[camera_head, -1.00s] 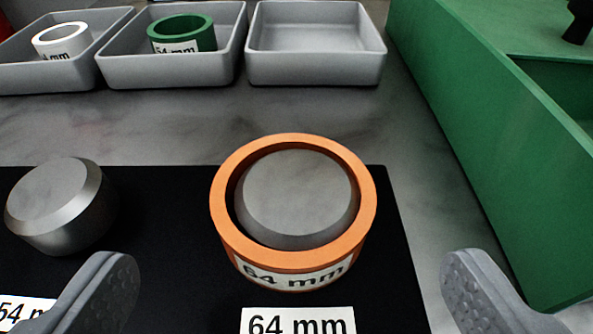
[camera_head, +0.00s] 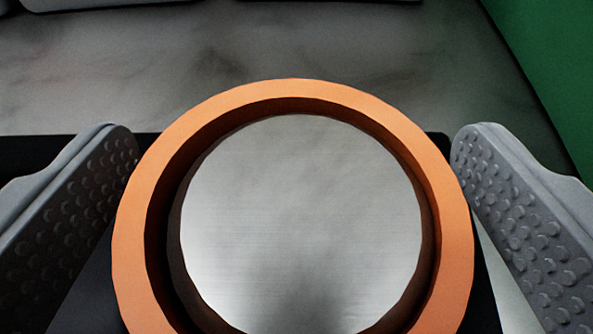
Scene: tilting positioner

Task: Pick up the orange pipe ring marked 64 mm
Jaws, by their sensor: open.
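The orange pipe ring (camera_head: 295,93) fills the middle of the view. It sits around a round metal plug (camera_head: 300,220), with a dark gap between them. The ring's 64 mm label is out of view now. My gripper (camera_head: 294,150) is open, with one grey studded finger on the left of the ring and one on the right. The fingertips are close to the ring's outer sides; I cannot tell whether either touches it. The near side of the ring is cut off by the bottom edge.
The ring stands over a black mat (camera_head: 30,150) on a grey marbled surface (camera_head: 280,45). The lower edges of grey trays (camera_head: 90,4) show at the top. A green wall (camera_head: 545,70) rises at the right.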

